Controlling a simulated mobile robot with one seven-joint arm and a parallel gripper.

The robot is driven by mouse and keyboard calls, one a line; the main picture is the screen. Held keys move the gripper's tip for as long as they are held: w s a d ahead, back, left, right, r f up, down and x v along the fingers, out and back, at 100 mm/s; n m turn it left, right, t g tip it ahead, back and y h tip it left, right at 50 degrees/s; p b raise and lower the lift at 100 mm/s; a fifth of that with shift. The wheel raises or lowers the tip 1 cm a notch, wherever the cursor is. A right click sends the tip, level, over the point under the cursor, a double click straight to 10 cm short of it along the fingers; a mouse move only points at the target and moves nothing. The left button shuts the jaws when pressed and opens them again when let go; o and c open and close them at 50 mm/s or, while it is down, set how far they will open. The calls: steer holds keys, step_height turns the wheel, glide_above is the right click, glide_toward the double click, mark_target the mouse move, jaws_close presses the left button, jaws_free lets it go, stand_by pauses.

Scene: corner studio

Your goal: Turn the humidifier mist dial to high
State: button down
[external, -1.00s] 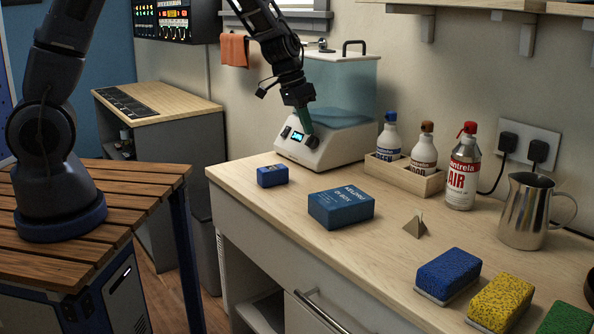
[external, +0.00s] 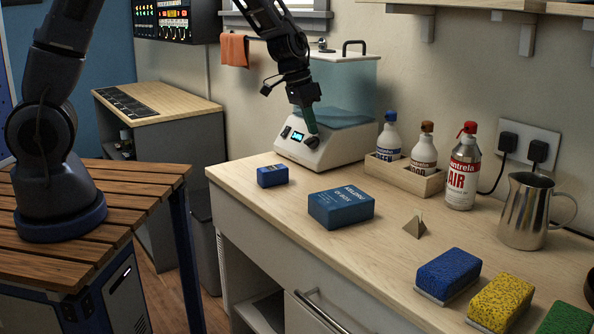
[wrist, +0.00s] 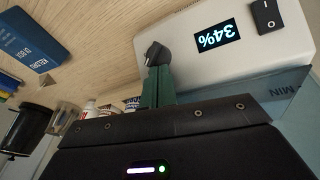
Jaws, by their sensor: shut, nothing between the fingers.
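The humidifier (external: 352,148) stands at the back of the counter, with a white base and a clear bluish water tank. Its black dial (external: 312,142) is on the sloping front, beside a small lit display (external: 298,136). In the wrist view the display (wrist: 217,36) reads 34%, upside down, and the dial (wrist: 155,54) sits at the tips of the green fingers. My gripper (external: 313,131) is shut with its fingertips at the dial, reaching down from above. The fingers (wrist: 157,80) hold nothing between them. Whether they touch the dial I cannot tell for sure.
A black rocker switch (wrist: 267,16) is beside the display. A small blue box (external: 272,176) and a larger blue box (external: 341,208) lie in front of the humidifier. A wooden caddy (external: 405,178) with bottles stands to its right.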

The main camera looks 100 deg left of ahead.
steer(key=shift+w+d+m+g+y, duration=0.4)
steer(key=shift+m+g+y, duration=0.2)
steer(key=shift+m+g, duration=0.3)
steer(key=shift+w+d+f, duration=0.1)
steer(key=shift+w+d, duration=0.15)
steer(key=shift+d, duration=0.1)
